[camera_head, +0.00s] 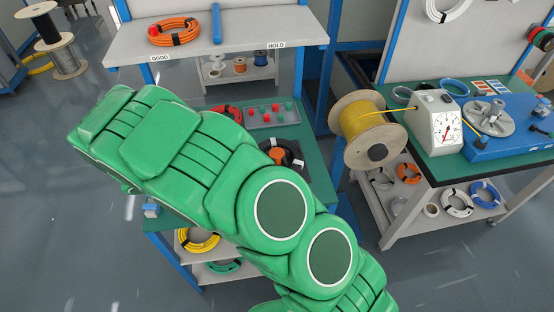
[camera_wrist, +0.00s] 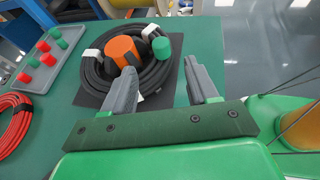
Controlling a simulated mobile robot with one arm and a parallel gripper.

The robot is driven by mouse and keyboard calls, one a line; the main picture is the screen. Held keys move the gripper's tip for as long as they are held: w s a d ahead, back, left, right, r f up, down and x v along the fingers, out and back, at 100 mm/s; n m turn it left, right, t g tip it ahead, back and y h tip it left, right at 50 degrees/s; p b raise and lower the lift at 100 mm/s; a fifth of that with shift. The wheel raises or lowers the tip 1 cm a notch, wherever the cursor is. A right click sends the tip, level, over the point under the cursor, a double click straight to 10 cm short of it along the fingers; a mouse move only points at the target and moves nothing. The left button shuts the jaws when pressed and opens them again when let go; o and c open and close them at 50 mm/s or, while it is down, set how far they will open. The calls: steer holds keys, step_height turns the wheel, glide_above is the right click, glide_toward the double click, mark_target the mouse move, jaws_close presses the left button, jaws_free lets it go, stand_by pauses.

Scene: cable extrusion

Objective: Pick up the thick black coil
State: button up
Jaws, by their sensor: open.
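The thick black coil (camera_wrist: 94,74) lies flat on a dark square mat on the green bench, with white bands around it. The coil (camera_head: 298,155) is partly hidden by my arm in the head view. My gripper (camera_wrist: 160,68) is open, its two grey fingers apart and pointing at the near side of the coil. Nothing is held between them. Whether a finger touches the coil I cannot tell. The head view hides the gripper behind my arm.
A red coil (camera_wrist: 14,120) and a grey tray (camera_wrist: 42,62) with red and green pegs lie left of the coil in the wrist view. A yellow cable spool (camera_head: 366,128) stands to the right in the head view, beside a second bench with a dial gauge (camera_head: 436,122).

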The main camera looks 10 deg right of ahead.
steer(key=shift+x, duration=3.4)
steer(key=shift+s, duration=0.1)
jaws_close()
